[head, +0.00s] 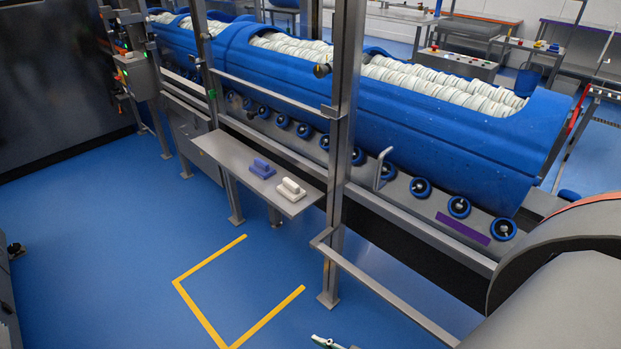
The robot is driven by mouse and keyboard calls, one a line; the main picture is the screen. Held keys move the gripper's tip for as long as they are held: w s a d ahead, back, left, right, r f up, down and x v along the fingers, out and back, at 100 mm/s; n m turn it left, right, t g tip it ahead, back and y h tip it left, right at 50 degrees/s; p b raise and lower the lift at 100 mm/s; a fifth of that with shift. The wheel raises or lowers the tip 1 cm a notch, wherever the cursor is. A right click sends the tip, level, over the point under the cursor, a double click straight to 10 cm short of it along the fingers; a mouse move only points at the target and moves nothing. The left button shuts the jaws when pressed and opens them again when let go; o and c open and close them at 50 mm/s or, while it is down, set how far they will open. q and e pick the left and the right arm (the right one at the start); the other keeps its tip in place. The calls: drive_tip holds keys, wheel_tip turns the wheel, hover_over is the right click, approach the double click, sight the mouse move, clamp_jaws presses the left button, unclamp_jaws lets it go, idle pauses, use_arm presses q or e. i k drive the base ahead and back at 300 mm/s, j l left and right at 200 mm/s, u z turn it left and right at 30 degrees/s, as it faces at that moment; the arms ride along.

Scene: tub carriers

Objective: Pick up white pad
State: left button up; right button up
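The white pad (291,190) is a small block with a raised handle. It lies on a narrow grey metal shelf (227,152), near the shelf's right end. A blue-purple pad (262,169) of the same shape lies just left of it, with a small gap between them. Nothing touches the white pad from above.
A metal post (341,150) and a low rail (385,292) stand right of the shelf. Blue tubs (440,125) full of white discs lie behind it. Blue floor with a yellow marked outline (205,316) is clear in front. A curved grey body (560,265) fills the lower right.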

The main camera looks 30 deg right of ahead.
sight(292, 191)
drive_tip(key=i+j+z, duration=0.2)
drive_tip(key=i+z, duration=0.25)
drive_tip(key=i+j+z, duration=0.15)
drive_tip(key=j+z, duration=0.25)
drive_tip(key=i+j+z, duration=0.25)
drive_tip(key=z, duration=0.2)
drive_tip(key=i+j+z, duration=0.15)
drive_tip(key=j+z, duration=0.3)
drive_tip(key=j, duration=0.1)
